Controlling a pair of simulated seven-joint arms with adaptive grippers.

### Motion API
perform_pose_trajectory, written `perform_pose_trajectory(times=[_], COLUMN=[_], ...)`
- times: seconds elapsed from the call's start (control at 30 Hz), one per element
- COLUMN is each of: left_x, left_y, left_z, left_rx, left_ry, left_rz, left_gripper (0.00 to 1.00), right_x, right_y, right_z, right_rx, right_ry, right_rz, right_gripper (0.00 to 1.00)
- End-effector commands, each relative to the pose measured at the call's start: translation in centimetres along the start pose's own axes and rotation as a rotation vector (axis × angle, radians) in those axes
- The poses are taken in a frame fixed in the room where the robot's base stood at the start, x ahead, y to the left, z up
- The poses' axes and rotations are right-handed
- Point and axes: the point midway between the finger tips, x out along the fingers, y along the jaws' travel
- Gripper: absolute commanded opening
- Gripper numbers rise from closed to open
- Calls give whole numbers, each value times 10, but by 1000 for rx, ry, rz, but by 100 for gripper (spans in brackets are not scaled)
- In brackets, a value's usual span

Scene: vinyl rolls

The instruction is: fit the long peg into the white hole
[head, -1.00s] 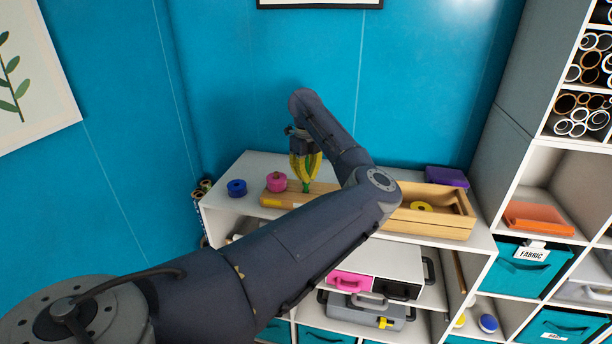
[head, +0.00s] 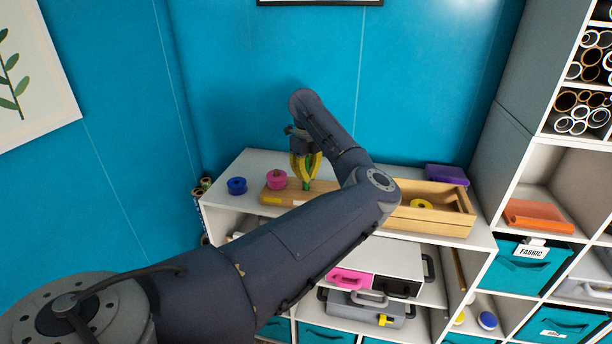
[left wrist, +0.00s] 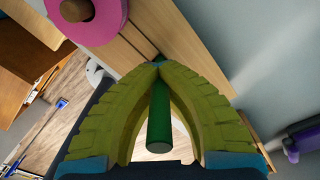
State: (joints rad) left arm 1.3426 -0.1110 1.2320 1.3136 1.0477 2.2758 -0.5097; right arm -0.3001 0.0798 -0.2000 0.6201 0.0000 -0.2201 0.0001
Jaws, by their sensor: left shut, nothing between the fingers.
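The long peg appears to be the green peg (left wrist: 159,120), which sits lengthwise between my left gripper's yellow-green fingers in the left wrist view. My left gripper (head: 306,184) is over the wooden board (head: 271,197) on the white shelf top, and it also shows in the left wrist view (left wrist: 158,67). Its curved fingers are shut, with the tips together near the peg's far end. A bit of green shows below the tips at the board. I cannot tell whether the peg's end is in a hole. I cannot make out the white hole. My right gripper is not in view.
A pink roll (head: 276,179) is just left of the gripper, and a blue roll (head: 236,186) is farther left. An open wooden box (head: 445,225) with a yellow roll (head: 421,204) is at right, before a purple block (head: 447,175). The blue wall (head: 420,80) is close behind.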

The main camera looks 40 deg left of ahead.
Motion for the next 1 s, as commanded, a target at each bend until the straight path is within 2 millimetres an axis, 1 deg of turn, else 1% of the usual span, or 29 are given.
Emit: perform_pose_trajectory(times=[0.67, 1.0], left_x=[3, 8], left_y=[0, 0], left_z=[0, 0], left_rx=[0, 0], left_ry=[0, -1], left_rz=[0, 1], left_gripper=[0, 0], right_x=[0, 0], right_y=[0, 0], right_z=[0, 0], right_rx=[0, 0], right_ry=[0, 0], right_rz=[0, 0], right_gripper=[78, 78])
